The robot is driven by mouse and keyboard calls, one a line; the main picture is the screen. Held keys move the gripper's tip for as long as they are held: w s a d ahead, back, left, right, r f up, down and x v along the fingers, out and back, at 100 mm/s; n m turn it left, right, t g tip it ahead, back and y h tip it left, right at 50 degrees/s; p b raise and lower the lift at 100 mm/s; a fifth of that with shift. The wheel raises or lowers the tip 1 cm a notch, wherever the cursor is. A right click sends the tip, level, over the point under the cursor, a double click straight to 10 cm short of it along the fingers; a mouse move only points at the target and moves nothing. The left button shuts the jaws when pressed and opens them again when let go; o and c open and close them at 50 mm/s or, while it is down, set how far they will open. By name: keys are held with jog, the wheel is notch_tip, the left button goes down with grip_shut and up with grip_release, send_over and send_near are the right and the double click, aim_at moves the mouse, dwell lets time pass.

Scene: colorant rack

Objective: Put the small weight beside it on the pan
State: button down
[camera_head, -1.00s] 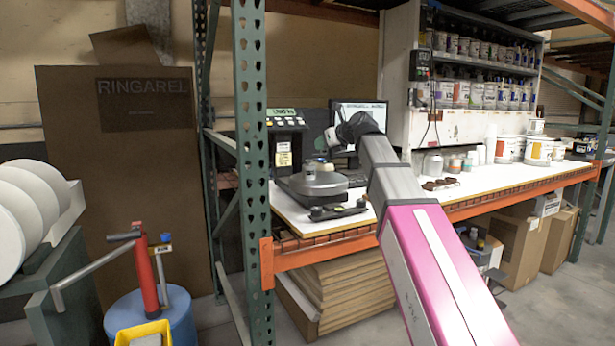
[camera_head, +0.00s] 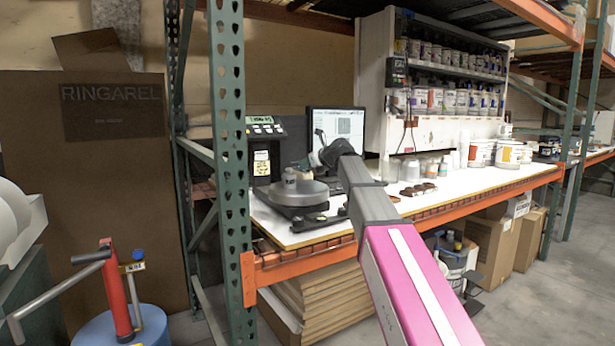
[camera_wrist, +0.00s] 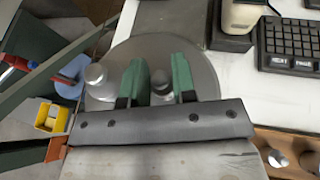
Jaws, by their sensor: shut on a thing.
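The round grey pan (camera_head: 301,193) of the scale sits on the bench; it also fills the middle of the wrist view (camera_wrist: 205,78). A larger silver weight (camera_wrist: 97,78) stands on the pan, left of my gripper. My gripper (camera_wrist: 158,66), with green fingers, is shut on a small silver weight (camera_wrist: 161,84) and holds it over the pan, beside the larger one. I cannot tell whether the small weight touches the pan. In the head view my gripper (camera_head: 314,166) is at the pan, its tips partly hidden.
More weights (camera_wrist: 277,158) stand in a wooden block at lower right of the wrist view. A keypad (camera_wrist: 290,42) and a pale device (camera_wrist: 241,15) are right of the pan. A green rack post (camera_head: 229,170) stands in front on the left. A monitor (camera_head: 340,122) is behind.

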jog(key=shift+w+f, duration=0.1)
jog(key=shift+f, duration=2)
jog(key=shift+f, duration=0.1)
jog(key=c, duration=0.9)
grip_release()
jog(key=v, duration=1.2)
